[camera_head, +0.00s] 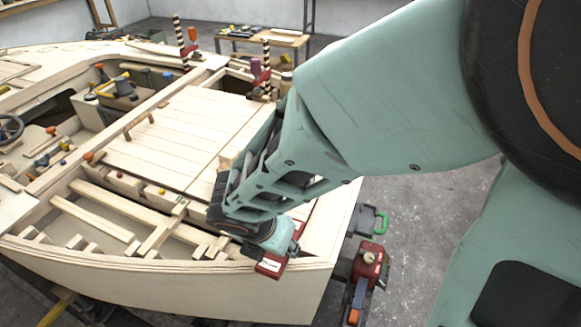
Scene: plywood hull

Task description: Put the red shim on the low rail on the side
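My arm reaches down from the upper right over the near side of the plywood hull (150,278). My gripper (270,264) is at its end by the hull's near edge. A red block with a white label shows there; I cannot tell whether it is part of my gripper or a separate thing. The fingertips are not clearly visible. I cannot pick out the red shim for certain. Pale wooden rails (92,216) run low inside the hull's near side, left of my gripper. My arm hides part of the hull there.
A red tool (368,262) and a green-handled item (381,222) sit outside the hull, right of my gripper. Small tools and coloured knobs lie on the hull's far left. Striped posts (266,70) stand at its far edge. A workbench (264,38) is behind.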

